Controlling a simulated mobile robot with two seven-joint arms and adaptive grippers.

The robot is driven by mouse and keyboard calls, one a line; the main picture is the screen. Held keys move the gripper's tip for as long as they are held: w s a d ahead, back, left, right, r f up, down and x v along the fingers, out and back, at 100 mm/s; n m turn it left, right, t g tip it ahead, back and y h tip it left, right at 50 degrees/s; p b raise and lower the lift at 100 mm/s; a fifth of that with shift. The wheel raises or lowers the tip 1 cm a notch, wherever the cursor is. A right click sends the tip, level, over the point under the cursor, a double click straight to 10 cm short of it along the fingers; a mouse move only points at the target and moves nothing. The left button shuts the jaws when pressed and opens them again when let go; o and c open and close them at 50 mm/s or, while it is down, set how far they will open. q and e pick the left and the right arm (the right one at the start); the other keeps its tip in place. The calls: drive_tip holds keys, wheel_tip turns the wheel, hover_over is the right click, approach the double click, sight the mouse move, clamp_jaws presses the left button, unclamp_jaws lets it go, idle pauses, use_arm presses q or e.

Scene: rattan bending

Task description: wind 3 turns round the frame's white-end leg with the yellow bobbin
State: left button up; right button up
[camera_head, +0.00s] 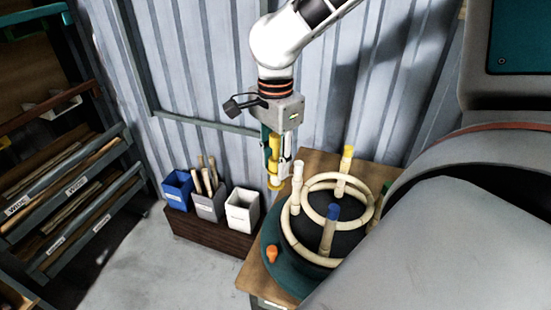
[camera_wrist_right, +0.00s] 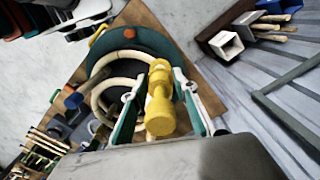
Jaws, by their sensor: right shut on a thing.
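My right gripper (camera_head: 276,160) points down and is shut on the yellow bobbin (camera_head: 274,168). In the right wrist view the bobbin (camera_wrist_right: 160,98) sits between the two fingers (camera_wrist_right: 160,100). The rattan frame (camera_head: 311,214), with pale rings and upright legs, stands on a black form. The white-end leg (camera_head: 297,176) is at the frame's left side. The bobbin hangs just left of this leg and looks apart from it. Other legs have a yellow end (camera_head: 347,152) and a blue end (camera_head: 332,212). I cannot make out any strand round the white-end leg. My left gripper is not in view.
The form stands on a dark green round base (camera_head: 274,275) with an orange knob (camera_head: 271,254), on a wooden table (camera_head: 250,276). Blue (camera_head: 178,190), grey and white (camera_head: 242,210) bins stand to the left. A corrugated wall is behind. A rack (camera_head: 70,200) is far left.

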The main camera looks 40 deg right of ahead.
sight(275, 135)
drive_tip(key=shift+r, duration=5.5)
